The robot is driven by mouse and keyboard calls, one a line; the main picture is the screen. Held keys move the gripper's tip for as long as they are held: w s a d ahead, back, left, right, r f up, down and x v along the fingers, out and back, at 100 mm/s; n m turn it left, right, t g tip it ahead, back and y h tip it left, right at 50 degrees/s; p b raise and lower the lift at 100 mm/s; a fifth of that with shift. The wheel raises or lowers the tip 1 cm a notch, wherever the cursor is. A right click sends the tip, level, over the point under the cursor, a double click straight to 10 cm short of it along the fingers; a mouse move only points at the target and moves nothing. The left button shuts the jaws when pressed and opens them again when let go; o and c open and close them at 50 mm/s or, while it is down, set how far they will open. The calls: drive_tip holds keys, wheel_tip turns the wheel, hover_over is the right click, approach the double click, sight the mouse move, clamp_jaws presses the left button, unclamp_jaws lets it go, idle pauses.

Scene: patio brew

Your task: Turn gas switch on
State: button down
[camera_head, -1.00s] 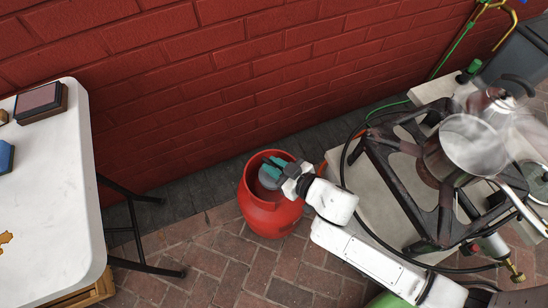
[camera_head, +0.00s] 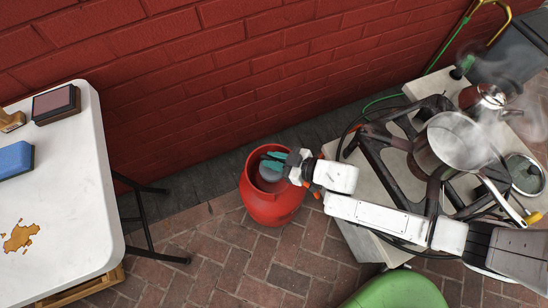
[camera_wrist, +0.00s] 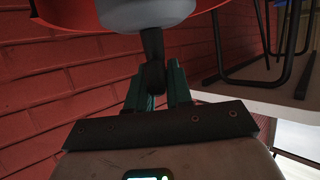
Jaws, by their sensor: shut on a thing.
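The red gas bottle (camera_head: 272,205) stands on the brick floor by the wall, with a grey regulator (camera_head: 270,171) on its top inside the collar. My gripper (camera_head: 272,161) reaches into the collar from the right. In the wrist view my gripper (camera_wrist: 158,88) has its teal fingers shut on a dark gas switch (camera_wrist: 153,58), which hangs from the grey round regulator (camera_wrist: 145,12). The red collar (camera_wrist: 70,12) shows beside it. I cannot tell which way the switch is turned.
A burner stand (camera_head: 378,148) holds a steaming pot (camera_head: 440,150) on the right. A steaming kettle (camera_head: 484,97) stands behind it. A white table (camera_head: 70,180) with a blue sponge (camera_head: 14,160) and a brown spill (camera_head: 20,236) is at left. A green seat (camera_head: 398,290) is at the bottom.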

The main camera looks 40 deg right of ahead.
idle(0.3)
drive_tip(key=c, duration=1.1)
unclamp_jaws()
drive_tip(key=p+v, duration=0.1)
drive_tip(key=v, duration=0.9)
drive_tip(key=shift+s+d+r+p, duration=0.2)
drive_tip(key=shift+s+p, duration=0.1)
drive_tip(key=s+r+m+g+h+p, duration=0.2)
drive_tip(key=s+r+g+p, duration=0.1)
drive_tip(key=r, duration=0.2)
drive_tip(key=s+d+r+m+g+h+p, duration=0.1)
drive_tip(key=s+r+m+g+h+p, duration=0.1)
drive_tip(key=r, duration=0.4)
drive_tip(key=s+d+r+m+g+h+p, duration=0.1)
drive_tip(key=s+r+m+g+h+p, duration=0.1)
drive_tip(key=s+r+g+p, duration=0.3)
drive_tip(key=shift+s+d+r+g+h, duration=0.1)
drive_tip(key=shift+s+r+g+h, duration=0.15)
drive_tip(key=shift+g+h, duration=0.2)
